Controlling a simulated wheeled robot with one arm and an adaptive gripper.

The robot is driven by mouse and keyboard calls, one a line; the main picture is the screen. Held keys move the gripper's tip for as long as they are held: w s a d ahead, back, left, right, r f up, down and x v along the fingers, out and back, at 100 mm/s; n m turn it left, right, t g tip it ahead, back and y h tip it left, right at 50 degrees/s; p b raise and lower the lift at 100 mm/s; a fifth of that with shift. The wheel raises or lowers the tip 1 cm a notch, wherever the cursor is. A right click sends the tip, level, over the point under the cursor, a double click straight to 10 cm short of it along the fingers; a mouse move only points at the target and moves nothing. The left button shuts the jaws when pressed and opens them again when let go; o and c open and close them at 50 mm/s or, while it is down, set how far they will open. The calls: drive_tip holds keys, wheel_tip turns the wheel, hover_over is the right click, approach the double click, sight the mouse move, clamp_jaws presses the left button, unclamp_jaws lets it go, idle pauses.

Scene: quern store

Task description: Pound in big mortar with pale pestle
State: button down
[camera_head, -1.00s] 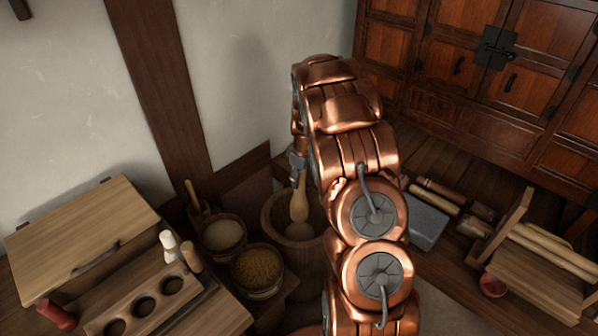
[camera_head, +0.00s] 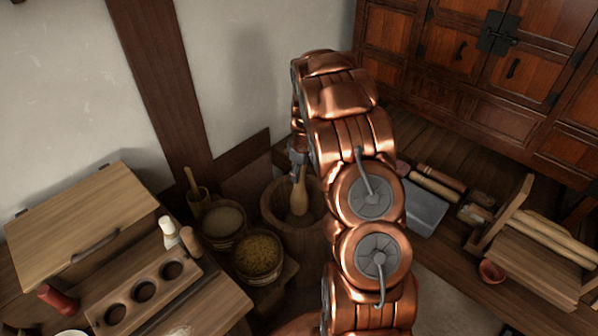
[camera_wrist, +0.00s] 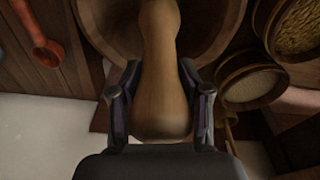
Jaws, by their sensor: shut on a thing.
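My gripper (camera_head: 297,160) is shut on the pale pestle (camera_head: 300,197) and holds it roughly upright. In the wrist view the two fingers (camera_wrist: 162,100) press on either side of the pestle's thick pale wood (camera_wrist: 158,60). The big mortar (camera_head: 270,212) is a wide wooden bowl on the floor side, partly hidden by my arm. The pestle's lower end is inside the mortar's mouth. Whether it touches the bottom cannot be told. The mortar's rim also shows in the wrist view (camera_wrist: 225,30), around the pestle.
Left of the mortar stand a tub of pale grain (camera_head: 222,220), a tub of yellow grain (camera_head: 258,258) and a small vessel with a stick (camera_head: 197,195). A holed wooden rack (camera_head: 125,302) is at the lower left. A grey tray (camera_head: 425,208) lies to the right.

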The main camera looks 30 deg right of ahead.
sight(299, 186)
wheel_tip(299, 186, down, 6)
drive_tip(key=shift+r+b, duration=0.1)
drive_tip(key=shift+b, duration=0.8)
drive_tip(key=shift+f, duration=0.4)
drive_tip(key=shift+r, duration=0.15)
wheel_tip(299, 186, up, 8)
drive_tip(key=shift+f+p, duration=0.1)
drive_tip(key=shift+p, duration=0.3)
drive_tip(key=shift+f, duration=0.1)
drive_tip(key=shift+f+b, duration=1.1)
drive_tip(key=shift+f, duration=2.85)
drive_tip(key=shift+r, duration=0.1)
